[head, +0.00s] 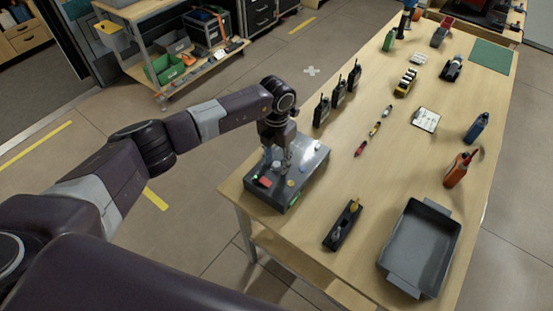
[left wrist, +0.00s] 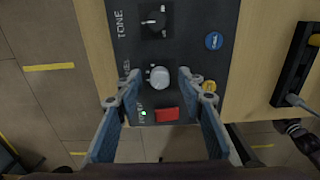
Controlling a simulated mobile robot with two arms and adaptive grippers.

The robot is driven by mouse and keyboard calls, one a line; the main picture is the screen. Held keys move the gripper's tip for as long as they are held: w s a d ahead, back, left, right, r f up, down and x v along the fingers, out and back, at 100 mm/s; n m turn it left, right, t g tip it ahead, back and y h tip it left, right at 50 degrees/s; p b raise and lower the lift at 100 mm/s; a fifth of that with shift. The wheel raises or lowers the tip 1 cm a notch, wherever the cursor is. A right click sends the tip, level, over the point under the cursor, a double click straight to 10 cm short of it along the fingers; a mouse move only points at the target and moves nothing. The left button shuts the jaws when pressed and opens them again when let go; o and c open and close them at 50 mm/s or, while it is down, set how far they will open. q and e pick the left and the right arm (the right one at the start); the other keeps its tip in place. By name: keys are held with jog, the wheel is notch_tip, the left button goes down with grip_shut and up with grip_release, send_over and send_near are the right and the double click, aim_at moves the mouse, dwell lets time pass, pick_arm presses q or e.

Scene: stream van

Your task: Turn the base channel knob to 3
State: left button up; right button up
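The grey base unit (head: 305,170) sits on the near left corner of the table. The left wrist view shows its dark panel from above, with a black knob (left wrist: 153,22) beside the word TONE and a silver round knob (left wrist: 160,77) below it. My left gripper (head: 276,164) points down over the unit. My right gripper does not clearly show.
The panel also has a red button (left wrist: 167,114), a blue button (left wrist: 214,41), a yellow button (left wrist: 209,86) and a small green light (left wrist: 143,113). Nearby are several black radios (head: 338,92), a black holder (head: 342,225) and a grey tray (head: 420,245).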

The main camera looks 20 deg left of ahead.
pick_arm(q)
jog(key=shift+c, duration=0.2)
grip_shut()
jog(key=shift+f+m+b, duration=0.1)
jog(key=shift+m+b, duration=0.3)
jog(key=shift+b, duration=0.3)
jog(key=m+b, duration=1.1)
jog(key=b, duration=0.1)
jog(key=shift+w, duration=0.1)
jog(key=shift+m+b, duration=1.6)
jog(key=shift+m, duration=0.3)
jog(key=shift+r, duration=0.2)
jog(key=shift+o, duration=0.2)
grip_release()
